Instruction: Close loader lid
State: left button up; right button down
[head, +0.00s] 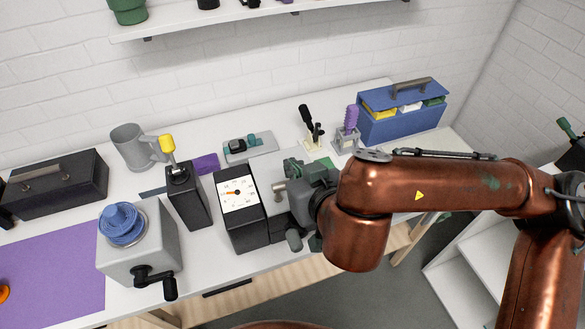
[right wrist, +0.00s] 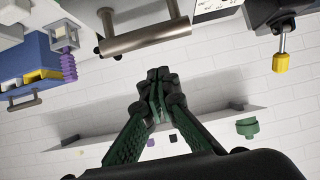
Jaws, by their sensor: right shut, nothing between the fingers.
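A light grey box (head: 262,172), which looks like the loader, stands on the bench right of the dial timer. A short metal bar handle (head: 279,187) shows on it; it looms large at the top of the right wrist view (right wrist: 150,38). My right gripper (head: 293,168) is over the box's right side and hides much of it. Its green fingers (right wrist: 158,88) are shut and empty, apart from the handle in the wrist view. I cannot tell how far the lid is open. My left gripper is not in view.
A black timer with a white dial (head: 239,194) stands close on the left. Further left are a black box with a yellow-knobbed lever (head: 186,195) and a grey crank unit (head: 140,255). A blue toolbox (head: 400,118) stands at the back right. A shelf (head: 240,18) hangs above.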

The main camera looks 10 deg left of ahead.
jog(key=r, duration=0.1)
jog(key=r+p, duration=0.1)
jog(key=r, duration=0.1)
jog(key=shift+s+a+r, duration=0.15)
jog(key=shift+s, duration=0.05)
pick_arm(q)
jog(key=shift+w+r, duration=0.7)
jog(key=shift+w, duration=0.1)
pick_arm(e)
jog(key=s+d+f, duration=0.2)
jog(key=s+d, duration=0.3)
jog(key=s, duration=0.2)
jog(key=shift+s, duration=0.4)
